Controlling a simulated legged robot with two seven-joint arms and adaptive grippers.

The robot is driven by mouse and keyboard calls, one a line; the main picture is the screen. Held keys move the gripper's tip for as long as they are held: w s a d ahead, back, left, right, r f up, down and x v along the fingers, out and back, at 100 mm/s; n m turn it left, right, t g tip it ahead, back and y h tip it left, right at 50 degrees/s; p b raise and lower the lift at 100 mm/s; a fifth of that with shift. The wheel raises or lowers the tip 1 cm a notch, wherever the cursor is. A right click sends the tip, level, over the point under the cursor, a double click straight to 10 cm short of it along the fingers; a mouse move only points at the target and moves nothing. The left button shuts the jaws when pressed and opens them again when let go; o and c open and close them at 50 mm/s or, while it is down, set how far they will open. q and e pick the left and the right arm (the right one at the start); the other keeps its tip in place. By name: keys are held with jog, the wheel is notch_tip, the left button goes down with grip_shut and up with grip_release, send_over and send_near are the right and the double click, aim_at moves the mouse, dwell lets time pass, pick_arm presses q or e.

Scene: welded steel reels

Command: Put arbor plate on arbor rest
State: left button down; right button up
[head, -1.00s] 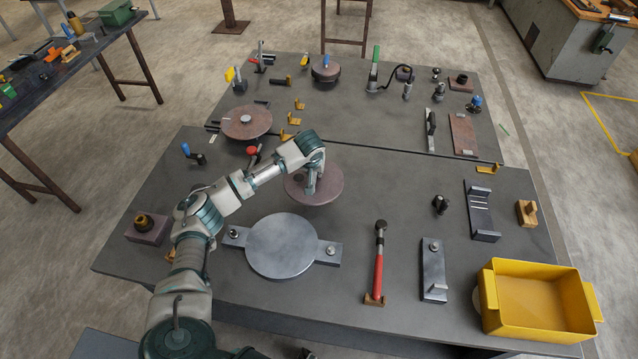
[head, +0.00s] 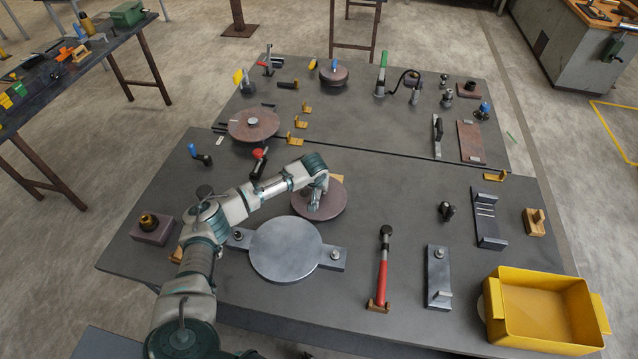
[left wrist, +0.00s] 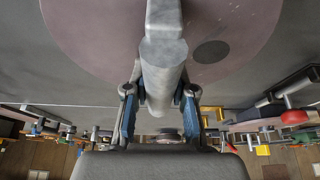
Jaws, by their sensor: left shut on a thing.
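In the left wrist view, my left gripper (left wrist: 160,96) is shut on a grey stem (left wrist: 165,62) at the middle of the disc (left wrist: 90,30). A dark round spot shows on the disc's face. A grey round plate with two bolted ears (head: 285,250) lies just in front and left of the disc; I cannot tell whether it is the arbor rest. The gap under the disc is hard to judge. My right gripper is out of view.
A tan block (head: 337,178) shows behind the held disc. A red-handled tool (head: 381,275), a plate with a pin (head: 438,275) and a yellow bin (head: 545,310) stand to the right. Another brown disc (head: 254,124) is at the back left. Bare table lies right of the held disc.

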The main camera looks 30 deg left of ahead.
pick_arm(q)
jog(key=shift+w+f, duration=0.15)
jog(key=shift+f, duration=0.35)
jog(key=c, duration=1)
grip_release()
jog(key=shift+s+f, duration=0.2)
jog(key=shift+s, duration=0.05)
jog(key=shift+o, duration=0.2)
jog(key=shift+d, duration=0.1)
jog(key=shift+r, duration=0.3)
jog(key=v, duration=1.1)
jog(key=shift+s+r, duration=0.2)
jog(key=shift+s, duration=0.05)
jog(key=shift+p, duration=0.35)
